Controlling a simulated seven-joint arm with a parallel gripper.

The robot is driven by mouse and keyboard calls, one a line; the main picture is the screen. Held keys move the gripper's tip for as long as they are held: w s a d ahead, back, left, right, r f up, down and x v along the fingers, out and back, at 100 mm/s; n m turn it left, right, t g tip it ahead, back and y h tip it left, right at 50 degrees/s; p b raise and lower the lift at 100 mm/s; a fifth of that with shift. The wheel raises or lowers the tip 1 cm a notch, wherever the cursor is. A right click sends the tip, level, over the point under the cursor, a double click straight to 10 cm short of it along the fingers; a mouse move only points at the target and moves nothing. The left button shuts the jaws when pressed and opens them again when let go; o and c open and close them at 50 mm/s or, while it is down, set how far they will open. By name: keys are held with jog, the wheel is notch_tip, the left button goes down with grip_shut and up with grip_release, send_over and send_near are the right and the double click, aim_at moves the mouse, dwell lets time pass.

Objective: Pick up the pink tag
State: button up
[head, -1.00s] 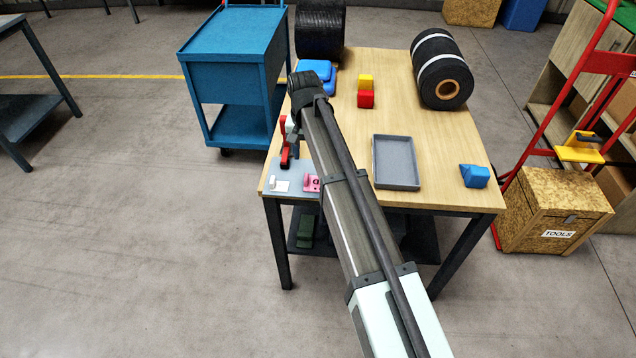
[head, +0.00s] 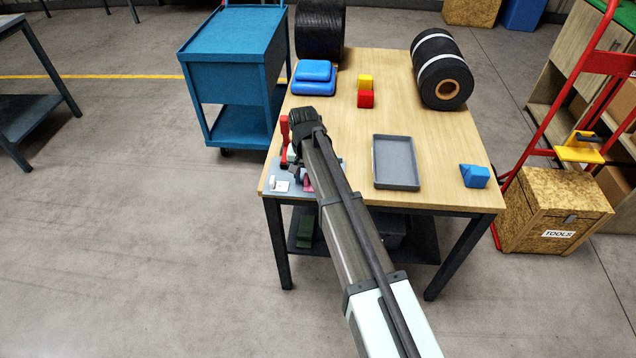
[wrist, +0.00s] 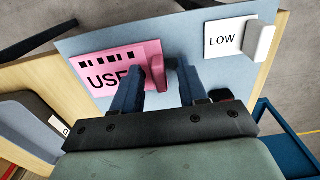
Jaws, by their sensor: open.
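The pink tag (wrist: 95,68) lies on a blue-grey board, with black marks and partly hidden lettering that starts "USE". A raised pink grip (wrist: 157,75) stands at its right end. My gripper (wrist: 160,72) is open, its two dark blue fingers pointing down at the board. The raised grip shows between the fingertips, nearer the left finger; I cannot tell whether they touch. In the head view my gripper (head: 295,168) is at the table's front left corner, and only a sliver of the pink tag (head: 308,184) shows beside my arm.
A white tag marked "LOW" (wrist: 225,40) with a white grip lies to the right on the board (wrist: 185,22). A red upright piece (head: 285,135) stands behind my gripper.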

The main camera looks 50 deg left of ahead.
grip_shut()
dwell(0.4)
notch_tip(320, 180, up, 10)
dwell(0.8)
